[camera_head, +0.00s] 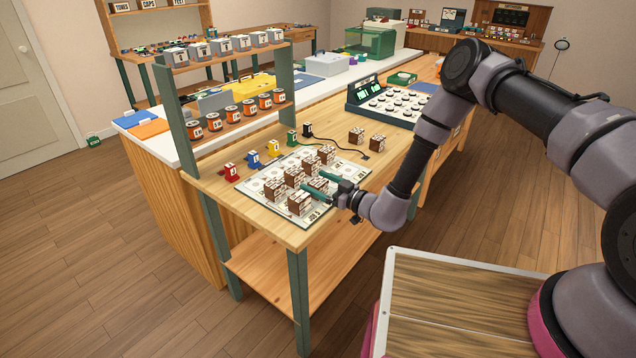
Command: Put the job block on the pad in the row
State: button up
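A pale printed mat (258,186) lies on the near end of the wooden workbench, with lettering like "JOB S" on its near edge. Several brown-and-white blocks stand on it in rows, among them a block (275,190) at the left and a block (301,204) at the near edge. Which one is the job block, and which pads are bare, is too small to tell. My gripper (318,182) reaches in from the right, low over the mat. Its teal fingers stand apart with a block between or just beyond them; I cannot tell whether they touch it.
Two similar blocks (377,143) stand off the mat behind. Small red (232,172), blue, yellow and green pieces line the mat's far left side, with a black piece and cable (345,148) beyond. A shelf rack (235,120) stands left. A dial panel (390,102) sits farther back.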

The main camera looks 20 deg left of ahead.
jog(key=shift+d+r, duration=0.1)
jog(key=shift+d, duration=0.1)
jog(key=v, duration=1.2)
jog(key=s+d+r+n+g+h, duration=0.15)
jog(key=r+n+g, duration=0.25)
jog(key=r+n, duration=0.5)
jog(key=s+d+r+n+g, duration=0.1)
jog(key=d+r+n+g, duration=0.2)
jog(key=r+n, duration=0.65)
jog(key=s+d+r+n+g+h, duration=0.15)
jog(key=r+n+g, duration=0.25)
jog(key=r+n, duration=0.5)
jog(key=s+d+r+n+t+h, duration=0.3)
jog(key=d+r+n, duration=0.3)
jog(key=d+n, duration=0.3)
jog(key=s+d+r+n+t+h, duration=0.3)
jog(key=d+r+n+t+h, duration=0.1)
jog(key=d+r+n, duration=0.3)
jog(key=s+d+r+n+t+h, duration=0.4)
jog(key=d+r+n, duration=0.2)
jog(key=d+n, duration=0.5)
jog(key=shift+d+r+h, duration=0.2)
jog(key=shift+d+h, duration=0.1)
jog(key=shift+d, duration=0.45)
